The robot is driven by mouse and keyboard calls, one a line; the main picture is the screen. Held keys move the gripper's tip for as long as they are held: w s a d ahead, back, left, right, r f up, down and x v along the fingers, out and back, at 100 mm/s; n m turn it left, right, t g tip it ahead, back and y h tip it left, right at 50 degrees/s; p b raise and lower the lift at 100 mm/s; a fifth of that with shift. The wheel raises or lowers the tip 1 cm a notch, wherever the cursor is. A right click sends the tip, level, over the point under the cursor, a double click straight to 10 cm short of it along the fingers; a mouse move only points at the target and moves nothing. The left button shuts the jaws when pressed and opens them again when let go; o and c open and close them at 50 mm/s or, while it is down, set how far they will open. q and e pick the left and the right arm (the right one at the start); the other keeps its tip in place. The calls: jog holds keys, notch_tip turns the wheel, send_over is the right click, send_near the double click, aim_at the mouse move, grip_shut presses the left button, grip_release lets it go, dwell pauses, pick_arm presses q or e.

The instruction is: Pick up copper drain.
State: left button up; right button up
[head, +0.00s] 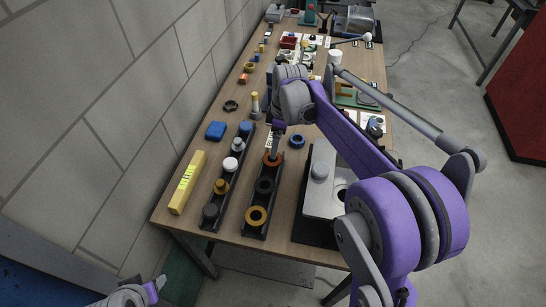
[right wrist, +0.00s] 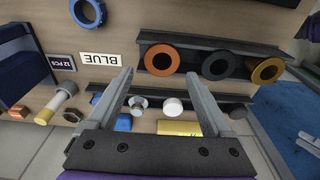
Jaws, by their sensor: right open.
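The copper drain (head: 273,158) is an orange-brown ring at the far end of a black rack (head: 248,232). It also shows in the right wrist view (right wrist: 148,59), lying just beyond my fingertips. My right gripper (right wrist: 160,76) is open and empty, its fingers spread to either side of the copper drain's line. In the head view my right gripper (head: 277,152) is right over the copper drain and partly covers it. Contact cannot be told. My left gripper (head: 156,287) is at the bottom left edge, off the table, and its jaws are unclear.
The same rack holds a black ring (head: 264,186) and a gold ring (head: 256,216). A second rack with several plugs stands to its left. A blue ring (head: 297,141) lies right of the copper drain. A yellow box (head: 187,183) and metal sink plate (head: 324,182) flank the racks.

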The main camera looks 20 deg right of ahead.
aim_at(273, 161)
jog(key=f, duration=0.3)
jog(key=a+f, duration=0.1)
jog(key=f, duration=0.5)
jog(key=shift+w+a+f, duration=0.15)
jog(key=shift+w+f, duration=0.1)
jog(key=c, duration=1.2)
